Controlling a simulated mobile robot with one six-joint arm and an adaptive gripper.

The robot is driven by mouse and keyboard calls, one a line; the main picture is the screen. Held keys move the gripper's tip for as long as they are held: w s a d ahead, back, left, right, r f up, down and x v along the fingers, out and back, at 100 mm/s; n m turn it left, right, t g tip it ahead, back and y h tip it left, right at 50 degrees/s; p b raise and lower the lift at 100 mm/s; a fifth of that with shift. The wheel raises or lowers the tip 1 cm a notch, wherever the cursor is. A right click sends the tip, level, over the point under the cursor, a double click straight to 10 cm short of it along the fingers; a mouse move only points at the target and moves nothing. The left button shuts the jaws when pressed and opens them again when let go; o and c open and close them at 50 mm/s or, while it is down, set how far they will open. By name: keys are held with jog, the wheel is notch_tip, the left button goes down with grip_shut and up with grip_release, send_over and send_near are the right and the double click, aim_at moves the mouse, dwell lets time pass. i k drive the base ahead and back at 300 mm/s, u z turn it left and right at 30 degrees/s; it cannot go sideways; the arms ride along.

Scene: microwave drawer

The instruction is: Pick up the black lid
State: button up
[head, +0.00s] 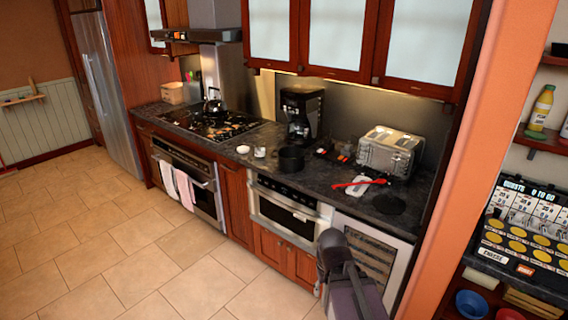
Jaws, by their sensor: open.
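A flat, round, dark disc (389,203), which looks like the black lid, lies on the dark counter near its right end. It is low in contrast against the countertop. My arm rises from the bottom edge in front of the right-hand cabinets. My gripper (320,287) shows only in small part at the arm's lower left, below counter height and well apart from the lid. It is open, and nothing shows in it. Its fingers are mostly hidden by the arm.
A toaster (388,151) stands behind the disc. A red-handled utensil (358,183) and a white item (358,188) lie to its left. A black pot (291,159) and a coffee maker (301,115) stand farther left. The tiled floor (140,250) at left is clear.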

aim_at(386, 204)
jog(key=z, duration=0.05)
jog(key=i, duration=0.5)
jog(key=u, duration=0.1)
jog(key=k, duration=0.65)
jog(key=z, duration=0.3)
jog(key=i, duration=1.15)
jog(key=z, duration=0.6)
